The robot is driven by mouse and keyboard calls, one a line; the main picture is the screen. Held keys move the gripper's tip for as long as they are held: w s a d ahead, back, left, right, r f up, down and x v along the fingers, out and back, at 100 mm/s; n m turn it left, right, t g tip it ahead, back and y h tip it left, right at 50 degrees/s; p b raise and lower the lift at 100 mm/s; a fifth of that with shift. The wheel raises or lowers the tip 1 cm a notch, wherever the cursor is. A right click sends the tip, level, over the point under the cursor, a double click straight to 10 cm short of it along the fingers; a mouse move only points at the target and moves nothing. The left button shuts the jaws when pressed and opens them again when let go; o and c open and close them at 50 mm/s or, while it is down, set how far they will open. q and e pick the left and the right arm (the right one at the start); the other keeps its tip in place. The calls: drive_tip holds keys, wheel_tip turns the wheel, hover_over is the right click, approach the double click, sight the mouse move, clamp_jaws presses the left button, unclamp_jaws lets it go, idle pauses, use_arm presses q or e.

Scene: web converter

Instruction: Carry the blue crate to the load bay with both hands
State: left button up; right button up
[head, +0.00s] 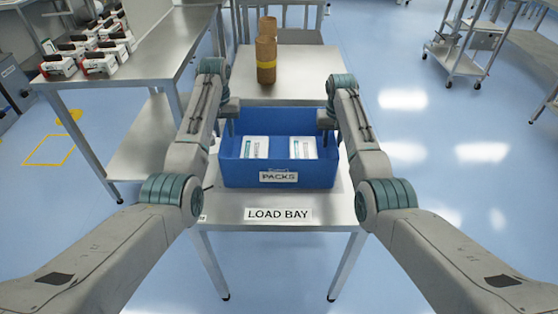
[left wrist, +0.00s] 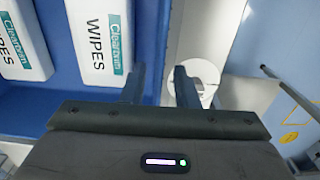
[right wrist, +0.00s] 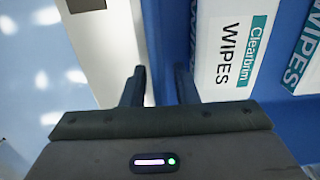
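The blue crate (head: 235,171) sits level on the metal load bay table (head: 222,206), behind the "LOAD BAY" label (head: 278,215). Its front carries a "PACKS" label (head: 279,177). Two white wipes packs (head: 255,148) lie inside it. My left gripper (head: 229,122) is at the crate's left rim. In the left wrist view its fingers (left wrist: 160,87) stand apart on either side of the wall, with a gap showing. My right gripper (head: 326,124) is at the right rim. In the right wrist view its fingers (right wrist: 160,87) are also apart, astride the wall.
Brown cylinders (head: 266,50) stand on the surface behind the crate. A metal bench (head: 165,45) with several red-and-white items is at the left. A wheeled cart (head: 466,50) stands far right. The floor right of the table is clear.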

use_arm(q)
wheel_tip(320, 180, up, 9)
drive_tip(key=shift+r, duration=0.1)
use_arm(e)
drive_tip(key=shift+r, duration=0.2)
use_arm(q)
drive_tip(key=shift+r, duration=0.2)
use_arm(e)
wheel_tip(320, 180, up, 12)
drive_tip(key=shift+f, duration=0.15)
idle(0.3)
